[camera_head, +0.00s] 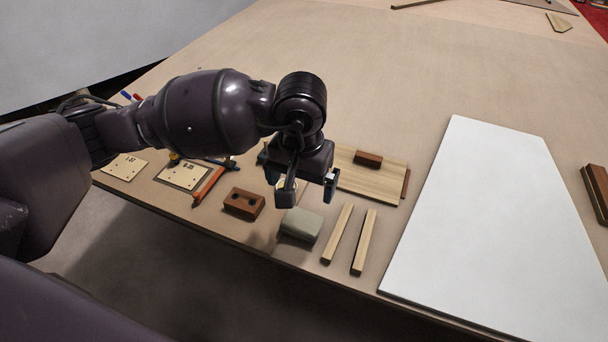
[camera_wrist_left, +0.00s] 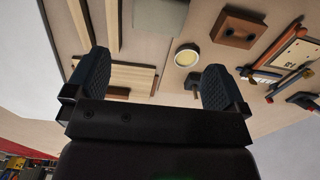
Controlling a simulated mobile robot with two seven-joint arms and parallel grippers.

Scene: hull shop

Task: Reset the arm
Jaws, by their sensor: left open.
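My left arm comes in from the left in the head view, and its gripper (camera_head: 307,194) hangs above the front part of the table. The gripper is open and empty. In the left wrist view its two fingers (camera_wrist_left: 153,85) stand well apart with nothing between them. Below it lie a grey-green block (camera_head: 300,225), a brown block with two dark holes (camera_head: 244,203) and a light board (camera_head: 372,181) with a small dark brown block (camera_head: 368,159) on it. A round tin with a pale yellow top (camera_wrist_left: 187,55) shows between the fingers in the wrist view. My right gripper does not show.
Two narrow wood strips (camera_head: 350,238) lie right of the grey-green block. A large white panel (camera_head: 492,226) covers the table's right side. Labelled plates (camera_head: 184,176) and an orange-red clamp (camera_head: 209,184) lie at left. The table's far middle (camera_head: 390,75) is clear.

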